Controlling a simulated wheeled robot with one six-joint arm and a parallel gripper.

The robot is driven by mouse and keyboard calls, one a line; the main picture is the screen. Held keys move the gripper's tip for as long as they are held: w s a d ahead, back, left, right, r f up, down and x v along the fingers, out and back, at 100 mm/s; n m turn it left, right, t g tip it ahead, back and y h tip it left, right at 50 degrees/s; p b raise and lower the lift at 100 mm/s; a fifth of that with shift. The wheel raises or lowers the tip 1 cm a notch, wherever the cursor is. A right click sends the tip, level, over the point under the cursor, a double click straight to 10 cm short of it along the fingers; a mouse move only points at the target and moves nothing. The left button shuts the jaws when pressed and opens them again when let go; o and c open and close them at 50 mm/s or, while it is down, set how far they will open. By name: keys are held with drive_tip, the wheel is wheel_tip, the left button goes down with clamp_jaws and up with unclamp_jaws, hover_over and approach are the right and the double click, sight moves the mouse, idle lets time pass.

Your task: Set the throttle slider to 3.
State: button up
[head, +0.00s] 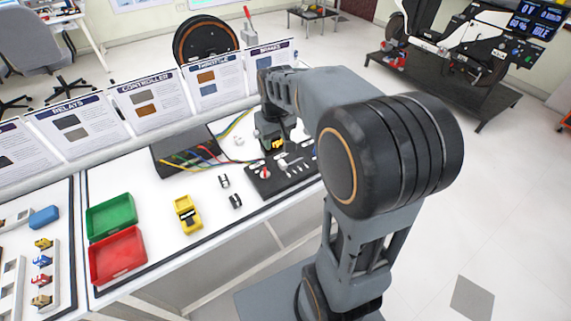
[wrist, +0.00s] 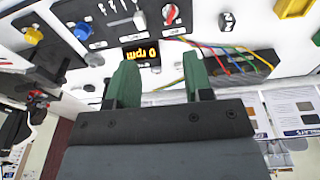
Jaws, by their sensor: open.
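The black control panel (head: 262,187) lies on the white bench and also shows upside down at the top of the wrist view (wrist: 100,38). It carries a red knob (wrist: 170,13), light slots with pale handles (wrist: 138,20) and a small display (wrist: 141,53) with orange characters that seem to read 0 rpm. Which handle is the throttle slider, and its scale marks, are too small to tell. My gripper (wrist: 158,70) is open and empty, its green fingers apart, near the display edge of the panel. In the head view my arm hides part of the panel.
Coloured wires run from a dark box (head: 180,153) beside the panel. Upright cards, including a THROTTLE card (head: 212,80), line the back.

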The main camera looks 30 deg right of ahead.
drive_tip(key=g, duration=0.2)
hover_over(282, 162)
wheel_tip(282, 162, down, 7)
drive_tip(key=shift+n, duration=0.3)
wheel_tip(282, 162, down, 14)
drive_tip(key=shift+f, duration=0.2)
clamp_jaws()
